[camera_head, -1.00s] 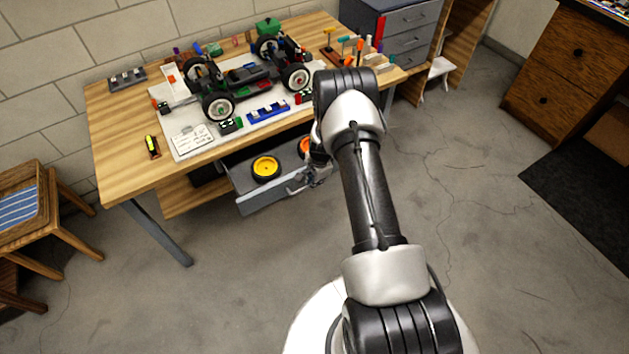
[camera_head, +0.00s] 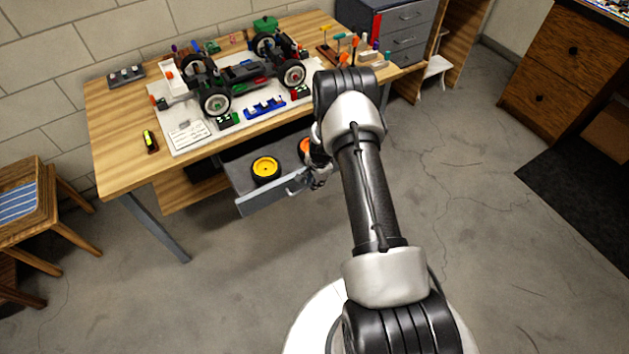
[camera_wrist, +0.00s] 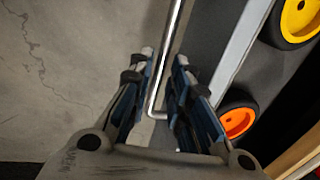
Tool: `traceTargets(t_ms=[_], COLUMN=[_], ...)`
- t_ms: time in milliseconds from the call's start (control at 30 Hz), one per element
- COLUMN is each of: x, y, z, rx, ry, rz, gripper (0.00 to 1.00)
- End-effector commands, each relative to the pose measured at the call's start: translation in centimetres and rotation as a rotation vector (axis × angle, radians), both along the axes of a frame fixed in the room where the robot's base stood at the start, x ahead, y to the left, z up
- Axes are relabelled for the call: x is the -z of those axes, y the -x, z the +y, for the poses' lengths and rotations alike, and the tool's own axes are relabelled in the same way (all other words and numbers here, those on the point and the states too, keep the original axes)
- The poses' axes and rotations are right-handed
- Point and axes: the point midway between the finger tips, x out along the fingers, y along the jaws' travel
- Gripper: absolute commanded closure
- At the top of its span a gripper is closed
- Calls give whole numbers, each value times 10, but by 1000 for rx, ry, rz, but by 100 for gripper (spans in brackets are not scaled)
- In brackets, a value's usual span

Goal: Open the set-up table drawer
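The set-up table (camera_head: 120,165) has a grey drawer (camera_head: 272,194) below its top, pulled out. A yellow-hubbed wheel (camera_head: 265,169) and an orange-hubbed wheel (camera_head: 305,148) lie inside. My gripper (camera_head: 318,180) is at the right end of the drawer front, partly hidden by my arm. In the wrist view my gripper's fingers (camera_wrist: 163,62) stand apart, one on each side of the metal bar handle (camera_wrist: 176,22), with small gaps beside the bar. The drawer's front rim (camera_wrist: 239,48) and both wheels show to the right of the handle.
A car chassis (camera_head: 250,74) and small parts rest on the tabletop. A wooden stool (camera_head: 62,222) stands at left, a grey drawer unit (camera_head: 405,40) behind at right, and a wooden cabinet (camera_head: 555,75) far right. The floor before the drawer is clear.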

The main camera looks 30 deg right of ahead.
Motion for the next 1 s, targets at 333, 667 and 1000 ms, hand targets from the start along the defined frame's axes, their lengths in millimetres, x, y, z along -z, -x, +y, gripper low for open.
traceTargets(t_ms=[333,667,1000], x=[-12,-77,-117], y=[1,13,22], z=[-1,-1,-1], rx=[0,0,0], ry=[1,1,0], rz=[-2,-3,0], gripper=[82,82,82])
